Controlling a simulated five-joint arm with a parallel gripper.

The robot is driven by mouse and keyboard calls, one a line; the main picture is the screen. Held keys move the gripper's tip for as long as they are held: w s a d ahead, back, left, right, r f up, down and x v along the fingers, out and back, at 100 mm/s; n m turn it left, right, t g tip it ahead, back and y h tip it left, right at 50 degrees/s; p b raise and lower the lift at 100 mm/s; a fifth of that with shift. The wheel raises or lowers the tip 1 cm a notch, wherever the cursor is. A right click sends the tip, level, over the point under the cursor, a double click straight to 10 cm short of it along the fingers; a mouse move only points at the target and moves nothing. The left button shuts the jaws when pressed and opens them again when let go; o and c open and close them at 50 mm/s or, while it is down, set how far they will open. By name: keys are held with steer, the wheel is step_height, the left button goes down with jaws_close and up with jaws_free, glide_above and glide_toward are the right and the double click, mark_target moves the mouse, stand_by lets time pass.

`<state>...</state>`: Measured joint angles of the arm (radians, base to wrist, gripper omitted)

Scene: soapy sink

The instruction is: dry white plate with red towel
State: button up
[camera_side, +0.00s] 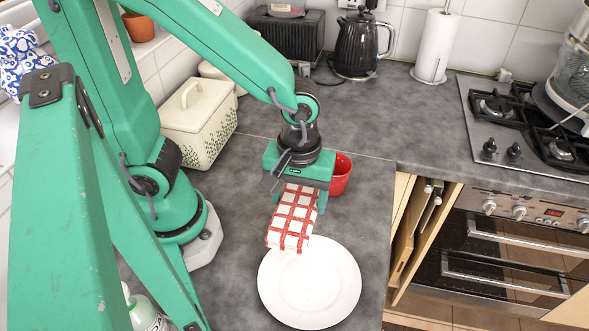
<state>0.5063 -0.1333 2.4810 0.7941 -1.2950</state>
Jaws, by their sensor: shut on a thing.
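The white plate (312,287) lies flat on the grey counter at the front, near the counter's right edge. The red and white checked towel (293,217) hangs from my gripper (300,178), and its lower end overlaps the plate's far rim. I cannot tell whether the towel presses on the plate or hangs just above it. My gripper is shut on the towel's upper end, above the counter and behind the plate. The gripper body hides the fingertips and the towel's top.
A red cup (341,174) stands close behind my gripper on the right. A cream lidded box (198,122) stands to the left. A kettle (358,45), a paper towel roll (437,45) and a gas hob (520,125) are farther back. The counter drops off right of the plate.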

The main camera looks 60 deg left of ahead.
mark_target(300, 227)
steer(key=shift+s+d+f, duration=0.1)
steer(key=shift+s+d, duration=0.4)
steer(key=shift+d, duration=0.4)
steer(key=shift+s+d+f, duration=0.1)
steer(key=shift+s+d, duration=0.4)
steer(key=shift+d, duration=0.45)
steer(key=shift+s+d, duration=0.5)
steer(key=shift+d, duration=0.4)
steer(key=shift+f, duration=0.15)
